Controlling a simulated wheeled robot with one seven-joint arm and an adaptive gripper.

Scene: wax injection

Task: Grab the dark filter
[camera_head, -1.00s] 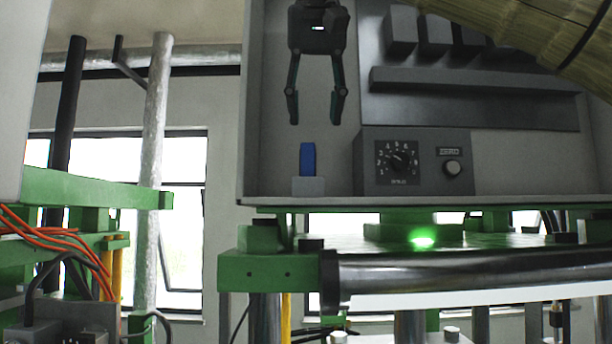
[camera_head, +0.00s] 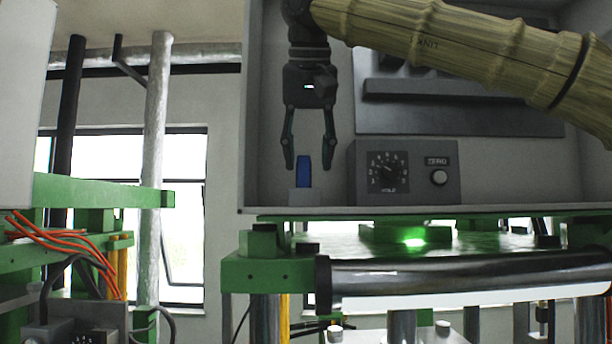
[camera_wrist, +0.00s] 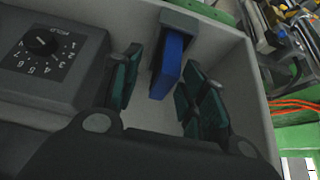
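The dark filter appears as a dark blue upright block (camera_head: 304,173) standing in a small grey holder (camera_head: 305,196) at the left of the grey box. In the wrist view the blue block (camera_wrist: 168,68) lies between the two green finger pads, with a gap on each side. My gripper (camera_head: 310,166) points down and is open, its fingertips on either side of the block's upper part. My gripper also shows in the wrist view (camera_wrist: 160,92), holding nothing. The block's lower end is hidden in the holder (camera_wrist: 192,25).
A grey control unit with a dial (camera_head: 388,172) stands just right of the holder. The box's side wall (camera_head: 251,120) is close on the left. A green machine frame with a metal roller (camera_head: 470,272) lies below the box.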

